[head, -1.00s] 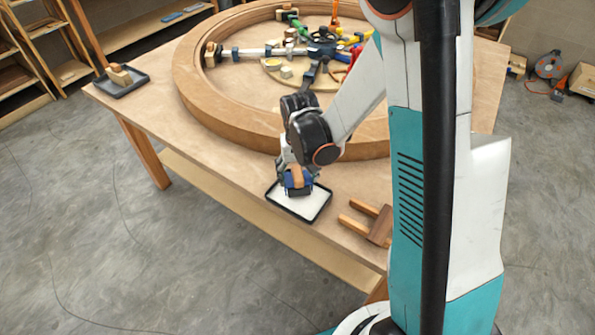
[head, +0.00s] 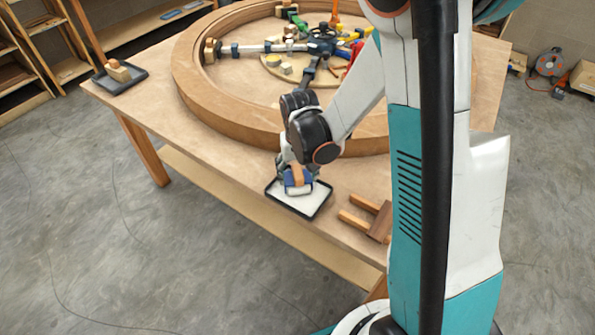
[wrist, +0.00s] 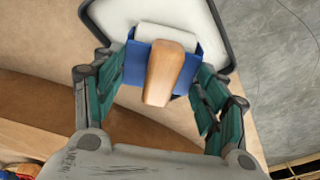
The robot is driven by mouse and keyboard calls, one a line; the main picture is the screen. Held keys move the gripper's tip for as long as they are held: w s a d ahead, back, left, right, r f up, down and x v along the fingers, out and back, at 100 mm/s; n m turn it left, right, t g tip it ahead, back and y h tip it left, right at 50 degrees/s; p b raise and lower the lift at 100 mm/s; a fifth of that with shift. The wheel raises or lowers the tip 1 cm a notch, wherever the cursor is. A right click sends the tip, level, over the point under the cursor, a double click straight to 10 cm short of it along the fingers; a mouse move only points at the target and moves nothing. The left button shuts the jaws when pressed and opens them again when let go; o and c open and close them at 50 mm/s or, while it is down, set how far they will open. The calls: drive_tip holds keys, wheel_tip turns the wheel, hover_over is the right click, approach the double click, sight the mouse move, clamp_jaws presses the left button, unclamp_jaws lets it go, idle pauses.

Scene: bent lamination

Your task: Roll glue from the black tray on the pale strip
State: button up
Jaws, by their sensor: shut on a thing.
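My gripper (head: 297,172) is shut on a glue roller, which has a wooden handle (wrist: 168,70), a blue frame (wrist: 134,66) and a white roller (wrist: 165,34). The gripper's teal fingers are on either side of the roller in the wrist view. The roller is over the black tray (head: 325,203), which has a dark rim and a white inside, at the table's front edge. It looks to be on the white surface, but contact is hard to tell. The tray also shows at the top of the wrist view (wrist: 226,16). I cannot make out a pale strip.
A large wooden ring (head: 225,117) lies on the table (head: 160,115) behind the tray, with several clamps (head: 320,48) inside it. A forked wooden piece (head: 372,221) lies right of the tray. Another dark tray (head: 119,80) with a wooden block stands at the far left corner.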

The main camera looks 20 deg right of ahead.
sight(297, 169)
drive_tip(key=shift+r, duration=0.1)
drive_tip(key=shift+r+p, duration=2)
drive_tip(key=shift+r, duration=1.05)
